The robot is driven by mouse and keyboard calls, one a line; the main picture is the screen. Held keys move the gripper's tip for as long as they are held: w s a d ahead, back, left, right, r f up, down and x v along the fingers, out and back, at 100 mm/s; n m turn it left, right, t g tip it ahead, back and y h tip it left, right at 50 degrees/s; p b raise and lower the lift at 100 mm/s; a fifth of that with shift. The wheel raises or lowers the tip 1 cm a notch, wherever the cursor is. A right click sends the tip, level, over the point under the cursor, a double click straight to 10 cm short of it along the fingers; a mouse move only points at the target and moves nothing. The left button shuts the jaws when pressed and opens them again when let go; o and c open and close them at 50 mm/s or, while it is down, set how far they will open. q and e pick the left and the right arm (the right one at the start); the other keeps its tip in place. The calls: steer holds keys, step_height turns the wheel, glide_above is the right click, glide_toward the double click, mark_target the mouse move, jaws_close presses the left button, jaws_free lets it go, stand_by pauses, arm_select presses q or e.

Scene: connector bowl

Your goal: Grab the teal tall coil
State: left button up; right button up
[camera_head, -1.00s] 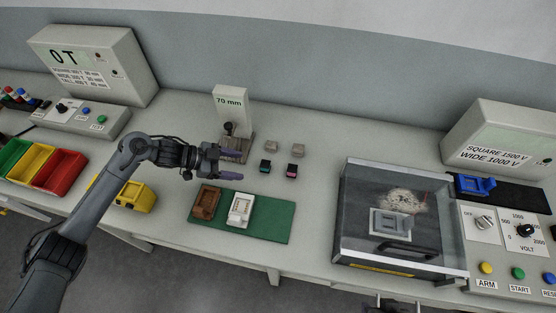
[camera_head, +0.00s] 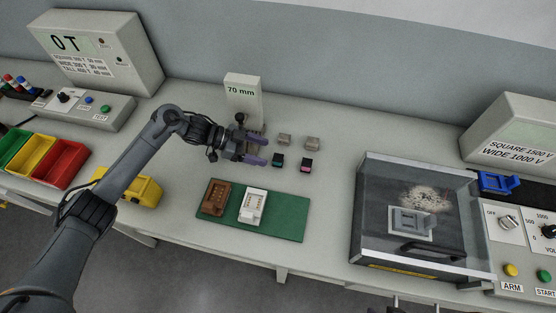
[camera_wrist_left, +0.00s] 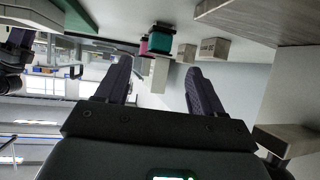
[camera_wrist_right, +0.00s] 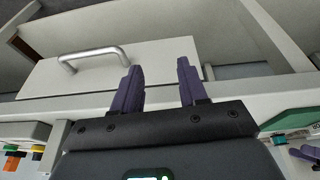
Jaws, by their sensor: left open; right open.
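The teal coil (camera_head: 278,160) is a small dark block with a teal face, on the bench next to a similar pink coil (camera_head: 305,166). In the left wrist view the teal coil (camera_wrist_left: 160,42) shows beyond and between my fingers, partly overlapping the pink coil (camera_wrist_left: 143,46). My left gripper (camera_head: 259,147) is open and empty, just left of the teal coil and apart from it. It also shows in the left wrist view (camera_wrist_left: 158,66). My right gripper (camera_wrist_right: 159,68) is open and empty in the right wrist view, facing a panel with a handle.
Two grey-beige blocks (camera_head: 312,144) sit behind the coils. A 70 mm post (camera_head: 243,90) stands close behind my left gripper. A green mat (camera_head: 287,218) with brown (camera_head: 216,194) and white (camera_head: 254,206) housings lies in front. A clear-lidded box (camera_head: 380,245) stands at right.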

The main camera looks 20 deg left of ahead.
mark_target(276, 157)
arm_select(q)
steer(key=shift+x, duration=2.35)
steer(key=shift+s+a, duration=0.1)
steer(key=c, duration=1.2)
